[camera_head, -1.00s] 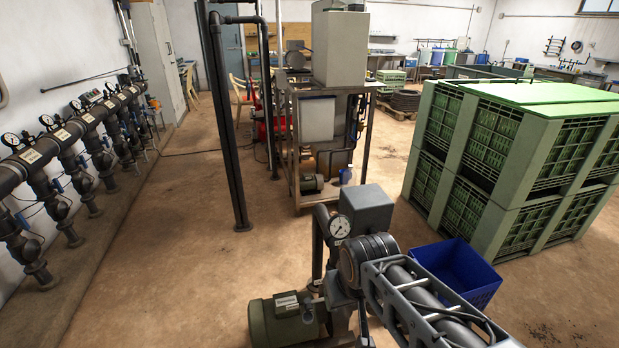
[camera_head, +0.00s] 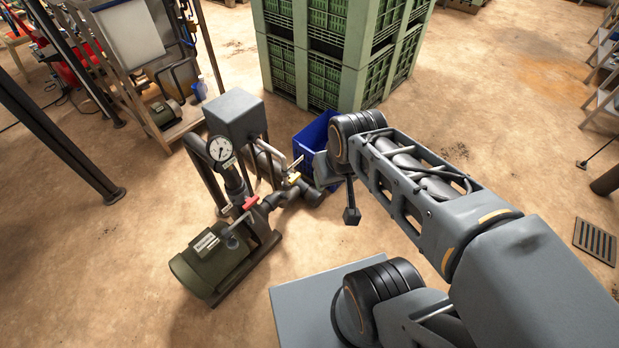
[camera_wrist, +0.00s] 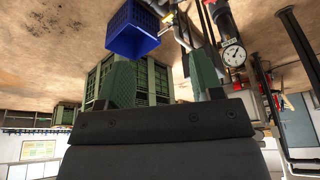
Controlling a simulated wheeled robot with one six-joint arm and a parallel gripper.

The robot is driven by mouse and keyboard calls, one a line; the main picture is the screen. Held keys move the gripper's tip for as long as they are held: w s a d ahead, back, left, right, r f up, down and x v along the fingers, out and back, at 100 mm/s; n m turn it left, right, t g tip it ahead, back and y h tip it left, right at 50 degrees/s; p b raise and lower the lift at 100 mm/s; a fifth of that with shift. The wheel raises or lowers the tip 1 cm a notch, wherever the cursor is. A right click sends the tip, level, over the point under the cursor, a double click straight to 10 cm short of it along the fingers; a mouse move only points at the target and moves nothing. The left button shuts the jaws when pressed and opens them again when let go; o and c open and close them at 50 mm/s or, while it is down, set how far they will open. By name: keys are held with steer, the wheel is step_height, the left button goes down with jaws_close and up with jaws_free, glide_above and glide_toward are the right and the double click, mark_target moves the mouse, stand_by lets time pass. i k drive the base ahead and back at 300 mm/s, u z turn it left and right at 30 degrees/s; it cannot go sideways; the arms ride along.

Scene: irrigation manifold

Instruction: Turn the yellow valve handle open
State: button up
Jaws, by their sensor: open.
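The yellow valve handle (camera_head: 293,178) is a small lever on the pipework of the pump unit, just left of the blue crate in the head view. In the wrist view, which is upside down, the yellow handle (camera_wrist: 168,20) shows small near the top edge. My gripper (camera_wrist: 163,82) is open, with two green fingers spread apart and nothing between them. It is clear of the handle. In the head view the end of my arm is to the right of the handle, and the fingers are hard to make out there.
A red handle (camera_head: 250,203) is on the same pipework, left of the yellow one. A gauge (camera_head: 221,148), grey box (camera_head: 235,113) and green motor (camera_head: 210,262) are close by. A blue crate (camera_head: 318,140) and stacked green crates (camera_head: 355,75) stand behind. Floor at the front left is clear.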

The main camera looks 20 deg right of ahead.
mark_target(293, 177)
steer(key=u, duration=0.35)
steer(key=i, duration=0.6)
steer(key=u, duration=0.45)
